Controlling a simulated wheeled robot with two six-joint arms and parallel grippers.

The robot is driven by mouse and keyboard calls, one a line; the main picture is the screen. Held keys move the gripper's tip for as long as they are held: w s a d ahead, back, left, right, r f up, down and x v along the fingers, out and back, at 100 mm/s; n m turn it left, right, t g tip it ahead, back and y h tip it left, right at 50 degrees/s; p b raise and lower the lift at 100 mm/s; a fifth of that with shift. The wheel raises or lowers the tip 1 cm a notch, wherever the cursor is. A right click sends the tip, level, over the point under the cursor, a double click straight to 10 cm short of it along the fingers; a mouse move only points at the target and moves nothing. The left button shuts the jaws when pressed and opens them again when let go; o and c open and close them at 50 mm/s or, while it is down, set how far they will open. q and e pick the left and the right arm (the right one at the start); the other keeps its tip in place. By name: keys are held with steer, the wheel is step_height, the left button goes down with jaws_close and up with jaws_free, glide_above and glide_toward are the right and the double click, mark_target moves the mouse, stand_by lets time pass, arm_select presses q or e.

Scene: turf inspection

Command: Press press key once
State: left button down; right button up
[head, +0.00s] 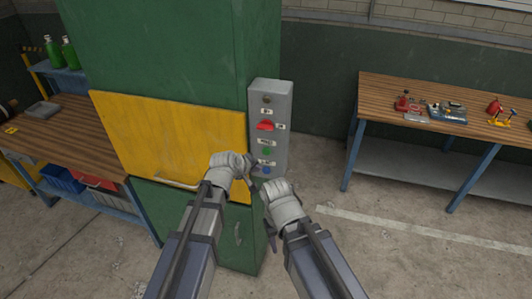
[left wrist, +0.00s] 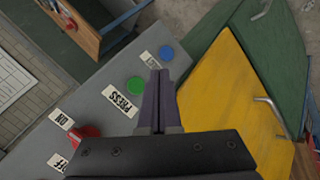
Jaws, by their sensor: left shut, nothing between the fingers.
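The grey control box (head: 284,130) is mounted on the side of the green machine. Its green press key (head: 267,151) has a label above it, which reads PRESS in the left wrist view, where the green key (left wrist: 134,86) sits left of my fingertips. My left gripper (head: 254,178) is in front of the box's lower part, near the blue button (head: 266,170). In the left wrist view my left gripper (left wrist: 160,74) is shut and empty, its tips just below the blue button (left wrist: 166,53). My right gripper (head: 269,222) is below and right of it; its finger gap is unclear.
A red switch (head: 265,125) with ON and OFF labels is above the green key. A yellow panel (head: 170,135) with a handle is left of the box. A workbench (head: 440,110) with tools stands right, another bench (head: 65,125) left. Floor shows between box and right bench.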

mark_target(266, 152)
arm_select(q)
steer(key=shift+w+d, duration=0.3)
steer(key=shift+w, duration=0.6)
steer(key=shift+w+d, duration=0.3)
steer(key=shift+w, duration=0.65)
steer(key=shift+w+d, duration=0.3)
steer(key=shift+w, duration=0.6)
steer(key=shift+w, duration=0.15)
steer(key=shift+w+d, duration=0.15)
steer(key=shift+w, duration=0.1)
